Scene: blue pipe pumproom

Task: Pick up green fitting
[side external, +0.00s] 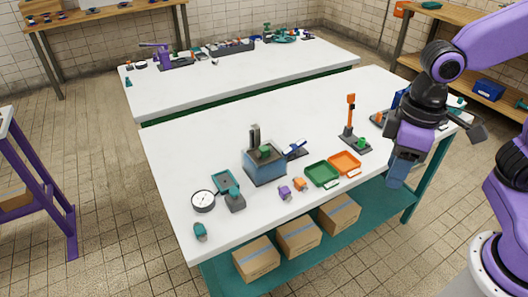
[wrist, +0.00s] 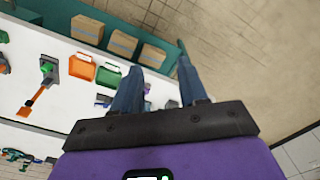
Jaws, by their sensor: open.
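A small dark teal-green fitting (side external: 200,231) lies near the front left corner of the white table. It is the piece that looks most like the green fitting, though a small green piece (side external: 265,150) also sits on the blue vise-like block (side external: 264,168). I cannot pick out either one in the wrist view. My gripper (side external: 396,182) hangs at the table's front right edge, far to the right of both green pieces. Its blue fingers point down, apart and empty; in the wrist view the open fingers (wrist: 160,67) reach over the table edge.
A purple fitting (side external: 285,192) and an orange fitting (side external: 300,184) lie near the front edge. A green tray (side external: 322,174) and an orange tray (side external: 344,163) lie right of them. An upright orange tool (side external: 350,112) stands behind. A round gauge (side external: 203,201) lies left. Boxes (side external: 299,237) fill the lower shelf.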

